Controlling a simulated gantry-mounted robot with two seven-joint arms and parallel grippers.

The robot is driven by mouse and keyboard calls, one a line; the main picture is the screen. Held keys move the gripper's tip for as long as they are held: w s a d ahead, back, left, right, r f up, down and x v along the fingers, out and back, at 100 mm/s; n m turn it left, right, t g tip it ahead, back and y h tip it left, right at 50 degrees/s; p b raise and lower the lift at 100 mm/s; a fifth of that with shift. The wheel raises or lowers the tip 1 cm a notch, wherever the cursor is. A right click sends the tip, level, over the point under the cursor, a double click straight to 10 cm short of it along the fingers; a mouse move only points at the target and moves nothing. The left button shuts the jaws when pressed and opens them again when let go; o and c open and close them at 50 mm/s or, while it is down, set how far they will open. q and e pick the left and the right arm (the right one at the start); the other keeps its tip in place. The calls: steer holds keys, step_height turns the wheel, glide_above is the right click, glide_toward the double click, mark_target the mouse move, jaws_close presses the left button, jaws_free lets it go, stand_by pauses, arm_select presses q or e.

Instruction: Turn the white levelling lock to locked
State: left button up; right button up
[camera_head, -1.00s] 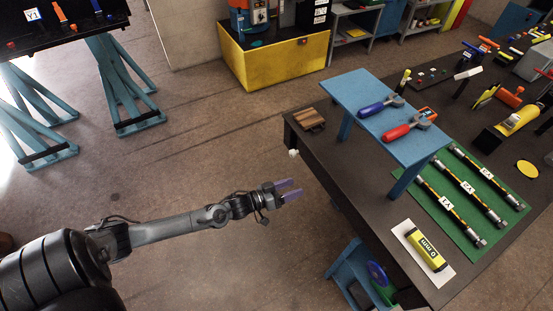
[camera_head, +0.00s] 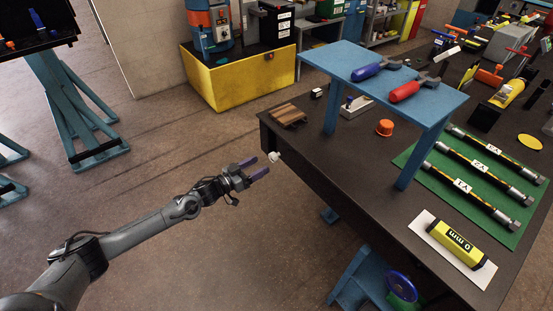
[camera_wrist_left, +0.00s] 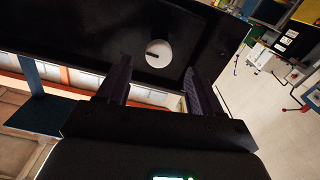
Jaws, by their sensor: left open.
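The white levelling lock (camera_head: 273,156) is a small white knob on the side edge of the dark workbench, near its left corner. In the left wrist view it is a round white disc (camera_wrist_left: 158,53) with a short dark bar on it, on a black panel. My left gripper (camera_head: 259,167) is open, with purple fingers pointing at the lock from just in front. In the left wrist view the disc lies between the two fingers (camera_wrist_left: 158,72), ahead of them. Contact with it is not visible. My right gripper is not in view.
The dark workbench (camera_head: 290,150) carries a wooden block (camera_head: 288,115), a blue raised shelf (camera_head: 385,75) with blue- and red-handled tools, an orange cap (camera_head: 385,127) and hoses on a green mat (camera_head: 410,165). A blue stand (camera_head: 350,280) is below.

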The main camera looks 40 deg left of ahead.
mark_target(271, 159)
arm_select(q)
steer(key=b+x, duration=0.3)
steer(key=x, duration=0.6)
steer(key=shift+w, duration=0.1)
steer(key=c, duration=1)
steer(key=shift+c, duration=0.2)
